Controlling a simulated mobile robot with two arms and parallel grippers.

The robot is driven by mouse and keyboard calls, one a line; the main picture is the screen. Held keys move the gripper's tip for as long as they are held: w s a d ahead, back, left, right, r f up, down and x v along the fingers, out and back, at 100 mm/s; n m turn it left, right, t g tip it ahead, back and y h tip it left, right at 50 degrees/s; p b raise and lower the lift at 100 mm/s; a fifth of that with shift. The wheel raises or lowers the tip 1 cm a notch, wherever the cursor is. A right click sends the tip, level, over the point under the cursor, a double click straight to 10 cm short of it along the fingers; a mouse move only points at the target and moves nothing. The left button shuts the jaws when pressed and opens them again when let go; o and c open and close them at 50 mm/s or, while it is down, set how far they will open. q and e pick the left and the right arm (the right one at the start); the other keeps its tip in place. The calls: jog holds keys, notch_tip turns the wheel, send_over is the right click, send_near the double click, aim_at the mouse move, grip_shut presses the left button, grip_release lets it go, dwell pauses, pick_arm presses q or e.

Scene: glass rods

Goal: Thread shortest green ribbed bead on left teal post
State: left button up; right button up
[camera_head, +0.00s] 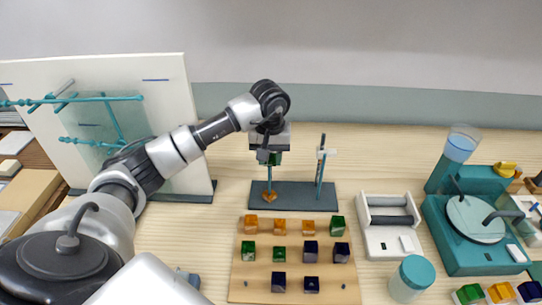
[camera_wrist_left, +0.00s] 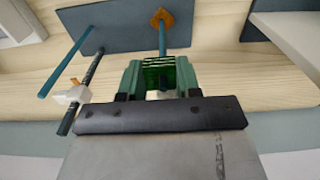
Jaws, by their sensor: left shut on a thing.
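My left gripper (camera_head: 268,157) is shut on a green ribbed bead (camera_wrist_left: 158,72), which shows between its two green fingers in the left wrist view. In the head view the bead (camera_head: 275,159) is partly hidden by the gripper. The gripper holds it high over the left teal post (camera_head: 269,178) on the dark stand (camera_head: 293,197). An orange bead (camera_head: 270,195) sits low on that post. In the wrist view the post (camera_wrist_left: 162,40) runs up to the green bead; I cannot tell whether its tip is inside the hole. My right gripper is out of view.
Right of the post stand another teal post (camera_head: 319,180) and a dark rod with a white clip (camera_head: 326,153). A wooden board (camera_head: 262,285) with several orange, green and dark blue beads lies in front. A white roller tray (camera_head: 391,245) and a teal-lidded jar (camera_head: 411,277) stand right.

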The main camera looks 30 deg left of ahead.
pick_arm(q)
jog(key=shift+s+d+f+b, duration=0.15)
jog(key=shift+f, duration=0.45)
jog(key=shift+s+d+f+b, duration=0.1)
jog(key=shift+d+f+b, duration=0.05)
jog(key=shift+f, duration=0.4)
jog(key=o, duration=1)
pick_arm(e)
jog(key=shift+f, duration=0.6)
pick_arm(q)
jog(key=shift+s, duration=0.1)
notch_tip(320, 180, up, 9)
jog(key=p, duration=0.5)
jog(key=shift+a+r, duration=0.1)
jog(key=shift+r, duration=0.3)
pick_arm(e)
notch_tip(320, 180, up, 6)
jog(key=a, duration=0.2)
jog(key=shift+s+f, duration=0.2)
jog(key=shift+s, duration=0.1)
pick_arm(q)
jog(key=shift+w+f, duration=0.1)
jog(key=shift+w, duration=0.1)
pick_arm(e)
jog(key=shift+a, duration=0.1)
pick_arm(q)
jog(key=shift+s+f, duration=0.1)
